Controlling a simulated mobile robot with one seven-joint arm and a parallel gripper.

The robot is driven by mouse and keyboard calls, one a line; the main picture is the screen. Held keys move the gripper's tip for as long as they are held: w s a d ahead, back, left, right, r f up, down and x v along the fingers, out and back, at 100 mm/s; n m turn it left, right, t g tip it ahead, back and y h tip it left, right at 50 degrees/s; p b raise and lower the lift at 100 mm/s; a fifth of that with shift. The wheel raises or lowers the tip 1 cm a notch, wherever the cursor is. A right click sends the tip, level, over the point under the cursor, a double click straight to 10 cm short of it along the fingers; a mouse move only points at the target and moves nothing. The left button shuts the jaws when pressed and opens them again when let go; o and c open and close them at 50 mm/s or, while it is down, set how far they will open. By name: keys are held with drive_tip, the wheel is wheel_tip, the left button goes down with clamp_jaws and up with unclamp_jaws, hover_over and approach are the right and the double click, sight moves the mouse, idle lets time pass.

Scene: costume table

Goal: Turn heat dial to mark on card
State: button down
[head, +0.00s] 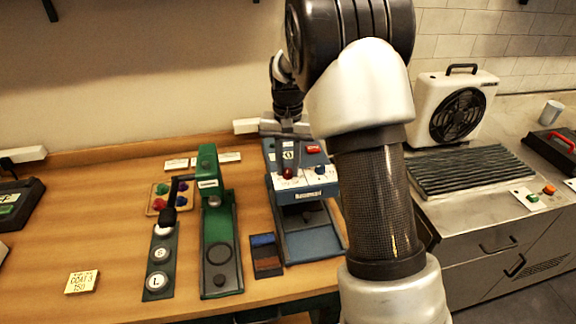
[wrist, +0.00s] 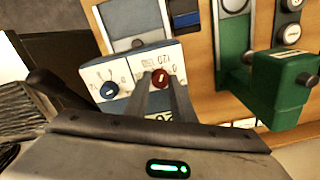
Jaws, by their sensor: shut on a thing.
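The red heat dial (wrist: 160,78) sits on the white front panel of a blue press (wrist: 142,66), beside printed numbers. In the wrist view my gripper (wrist: 158,86) has its two fingers on either side of the red dial, shut on it. The exact mark the dial points to is too small to tell. In the head view the red dial (head: 287,174) shows just below my gripper (head: 288,162). The card (head: 82,282), small and cream, lies at the table's front left; it seems to read "COAT 3" and "150".
A blue knob (wrist: 108,90) is beside the red dial on the same panel. A green press (head: 218,235) stands left of the blue press. A tray of coloured pieces (head: 158,206) is further left. A fan heater (head: 455,105) and a ribbed rack (head: 470,170) are at right.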

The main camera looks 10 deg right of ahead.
sight(288, 171)
drive_tip(key=n, duration=0.5)
drive_tip(key=shift+r+n, duration=0.1)
drive_tip(key=shift+n, duration=0.2)
drive_tip(key=n, duration=0.4)
drive_tip(key=shift+n, duration=0.7)
drive_tip(key=c, duration=1.5)
unclamp_jaws()
wheel_tip(288, 171, up, 17)
drive_tip(key=shift+r+p, duration=0.15)
drive_tip(key=shift+p, duration=0.2)
drive_tip(key=shift+s+r, duration=0.1)
